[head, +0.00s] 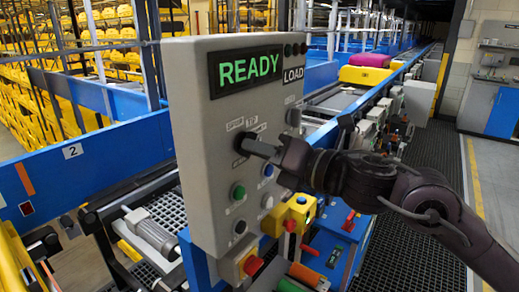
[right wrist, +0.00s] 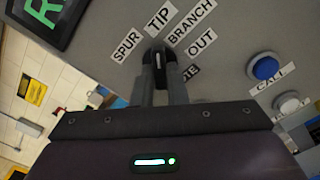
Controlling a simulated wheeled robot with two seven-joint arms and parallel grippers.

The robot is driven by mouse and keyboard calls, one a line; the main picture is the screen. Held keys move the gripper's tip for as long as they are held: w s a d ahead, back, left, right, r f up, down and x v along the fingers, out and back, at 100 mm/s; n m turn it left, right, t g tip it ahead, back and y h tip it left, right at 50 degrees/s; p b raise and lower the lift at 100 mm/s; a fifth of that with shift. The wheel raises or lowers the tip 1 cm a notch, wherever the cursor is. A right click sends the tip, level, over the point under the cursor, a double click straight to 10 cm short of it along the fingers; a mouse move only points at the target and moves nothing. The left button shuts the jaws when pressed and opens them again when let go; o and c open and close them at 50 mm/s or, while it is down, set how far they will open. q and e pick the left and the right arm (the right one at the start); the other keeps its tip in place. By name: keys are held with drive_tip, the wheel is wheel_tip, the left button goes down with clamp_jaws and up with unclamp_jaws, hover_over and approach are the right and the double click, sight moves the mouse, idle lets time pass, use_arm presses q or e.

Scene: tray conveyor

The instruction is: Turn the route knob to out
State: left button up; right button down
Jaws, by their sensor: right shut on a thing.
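The route knob (head: 239,142) is a small black knob on the front of a grey control panel (head: 190,85). In the right wrist view the knob (right wrist: 157,57) has a white mark, with labels SPUR, TIP, BRANCH and OUT (right wrist: 200,42) fanned around it. The mark points roughly towards TIP, away from OUT. My right gripper (head: 250,145) is shut on the knob; in the right wrist view its two fingers (right wrist: 161,80) reach up on both sides of it. A label below the knob is partly hidden. My left gripper is not in view.
The panel's display (head: 245,67) reads READY in green. Below the knob are a green button (head: 238,191), a blue button (right wrist: 265,67) and a red stop button (head: 253,265). A conveyor with a magenta item (head: 370,60) runs away behind the panel.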

drive_tip(key=shift+r+m+p, duration=0.15)
drive_tip(key=shift+m+p, duration=2.25)
drive_tip(key=shift+m, duration=5.3)
drive_tip(key=c, duration=1.4)
unclamp_jaws()
drive_tip(key=shift+c, duration=0.2)
